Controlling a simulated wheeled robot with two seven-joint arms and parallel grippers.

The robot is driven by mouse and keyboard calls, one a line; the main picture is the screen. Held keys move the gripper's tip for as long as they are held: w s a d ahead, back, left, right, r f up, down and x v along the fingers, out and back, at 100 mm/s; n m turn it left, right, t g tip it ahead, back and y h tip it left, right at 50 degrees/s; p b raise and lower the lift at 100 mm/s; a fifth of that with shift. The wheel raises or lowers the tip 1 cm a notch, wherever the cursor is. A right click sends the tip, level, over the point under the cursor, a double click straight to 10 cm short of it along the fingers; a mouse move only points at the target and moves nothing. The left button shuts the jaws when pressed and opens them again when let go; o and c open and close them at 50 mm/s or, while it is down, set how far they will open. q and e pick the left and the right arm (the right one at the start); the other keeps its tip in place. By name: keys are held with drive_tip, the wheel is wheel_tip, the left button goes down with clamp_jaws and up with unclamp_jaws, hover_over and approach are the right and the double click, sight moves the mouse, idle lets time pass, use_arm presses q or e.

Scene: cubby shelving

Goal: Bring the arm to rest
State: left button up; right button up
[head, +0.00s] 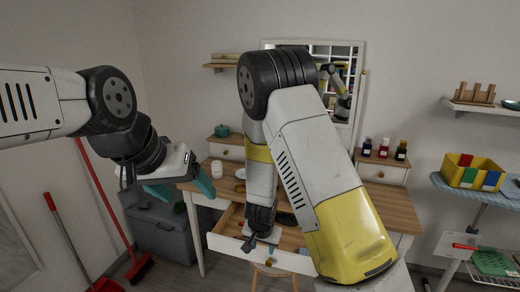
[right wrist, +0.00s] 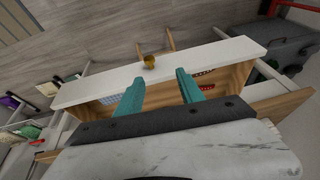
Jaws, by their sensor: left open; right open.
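My right arm reaches down over the dressing table in the head view. Its gripper (head: 259,243) is low over the open drawer (head: 226,245), small and partly hidden by my own wrist. In the right wrist view its two teal fingers (right wrist: 160,84) are spread with nothing between them, and the drawer's white front and brass knob (right wrist: 149,61) lie beyond the fingertips. I cannot tell whether the fingers touch the drawer. My left gripper (head: 182,190) is raised left of the table, with its teal fingers apart and empty.
A mirror (head: 345,115) stands behind. A grey bin (head: 160,228), a red broom (head: 138,268) and a dustpan (head: 105,284) are at left. A yellow crate (head: 457,175) sits at right.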

drive_tip(key=s+d+r+n+y, duration=0.1)
drive_tip(key=s+r+y, duration=0.1)
drive_tip(key=r, duration=1)
drive_tip(key=s+d+r+n+y, duration=0.1)
drive_tip(key=s+r+y, duration=0.15)
drive_tip(key=r, duration=0.95)
drive_tip(key=s+d+r+n+t+h, duration=0.2)
drive_tip(key=s+d+r, duration=0.9)
drive_tip(key=s, duration=0.4)
drive_tip(key=shift+r, duration=0.35)
